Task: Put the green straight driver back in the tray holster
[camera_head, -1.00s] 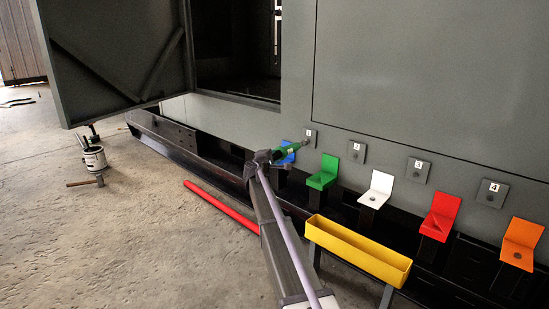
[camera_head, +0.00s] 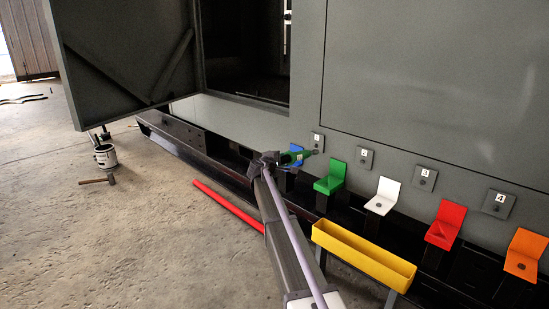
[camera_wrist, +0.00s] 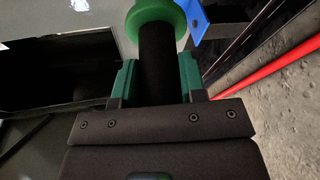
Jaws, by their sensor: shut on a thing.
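The green driver (camera_head: 296,159) is in my gripper (camera_head: 277,160), lying roughly level in the head view with its tip toward the plate marked 1. In the wrist view my gripper (camera_wrist: 157,85) is shut around the driver's black grip, and its green collar (camera_wrist: 150,18) shows beyond the fingers. Colored holsters stand in a row along the rail: blue (camera_head: 290,160), partly hidden behind the driver and gripper, green (camera_head: 330,180), white (camera_head: 384,196), red (camera_head: 447,224) and orange (camera_head: 525,254). The green holster is empty, just right of the driver.
A long yellow bin (camera_head: 362,252) stands in front of the holsters. Numbered plates, such as plate 2 (camera_head: 365,158), line the grey enclosure wall. A red bar (camera_head: 227,206) lies on the floor at left. A bucket (camera_head: 105,157) and a hammer (camera_head: 98,181) are farther left.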

